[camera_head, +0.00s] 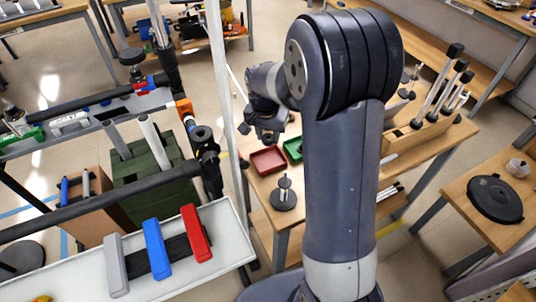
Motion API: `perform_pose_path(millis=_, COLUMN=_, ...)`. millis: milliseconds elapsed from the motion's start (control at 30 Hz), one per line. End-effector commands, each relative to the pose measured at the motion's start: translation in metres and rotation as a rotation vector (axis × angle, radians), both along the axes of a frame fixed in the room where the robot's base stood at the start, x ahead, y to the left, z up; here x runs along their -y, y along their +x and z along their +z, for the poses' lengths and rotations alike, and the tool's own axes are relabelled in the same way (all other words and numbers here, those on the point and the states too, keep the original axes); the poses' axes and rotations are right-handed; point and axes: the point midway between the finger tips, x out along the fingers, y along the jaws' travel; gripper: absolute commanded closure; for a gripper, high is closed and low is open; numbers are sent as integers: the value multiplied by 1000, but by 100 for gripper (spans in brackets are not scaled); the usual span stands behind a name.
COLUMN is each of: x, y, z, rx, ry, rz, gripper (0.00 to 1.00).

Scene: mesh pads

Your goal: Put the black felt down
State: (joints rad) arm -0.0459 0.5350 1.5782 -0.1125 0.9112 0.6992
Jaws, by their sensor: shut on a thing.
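My gripper (264,132) is at the end of my dark arm, above the wooden table (255,190) and behind the arm's big upper link. It points down and is small in the view. It is shut on a dark thing, taken as the black felt, which I cannot tell apart from the dark fingers. The gripper is above and near a red tray (268,160). A green tray (293,149) is beside it to the right, partly hidden by my arm.
A black round base with a silver post (284,195) stands on the table in front of the trays. A white shelf (80,283) at lower left holds grey, blue and red bars (196,232). A wooden rack (415,135) with upright rods is at right. A pale pole (222,90) stands left of the gripper.

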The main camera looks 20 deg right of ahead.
Motion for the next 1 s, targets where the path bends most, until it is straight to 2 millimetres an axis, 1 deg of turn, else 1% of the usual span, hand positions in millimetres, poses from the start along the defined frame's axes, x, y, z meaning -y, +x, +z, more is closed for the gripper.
perform_pose_path(millis=33, x=0, y=-1, z=-14, rx=-6, ry=-1, rz=0, gripper=89)
perform_pose_path(millis=100, x=0, y=-1, z=-27, rx=-4, ry=-1, rz=2, gripper=89)
perform_pose_path(millis=200, x=0, y=0, z=-41, rx=-2, ry=-1, rz=2, gripper=89)
perform_pose_path(millis=367, x=0, y=0, z=-53, rx=-2, ry=-1, rz=1, gripper=89)
perform_pose_path(millis=500, x=0, y=-1, z=-75, rx=-4, ry=-1, rz=0, gripper=89)
perform_pose_path(millis=600, x=0, y=0, z=-88, rx=-1, ry=0, rz=1, gripper=89)
perform_pose_path(millis=700, x=0, y=0, z=-92, rx=0, ry=0, rz=1, gripper=89)
perform_pose_path(millis=1000, x=0, y=0, z=-95, rx=1, ry=-1, rz=1, gripper=89)
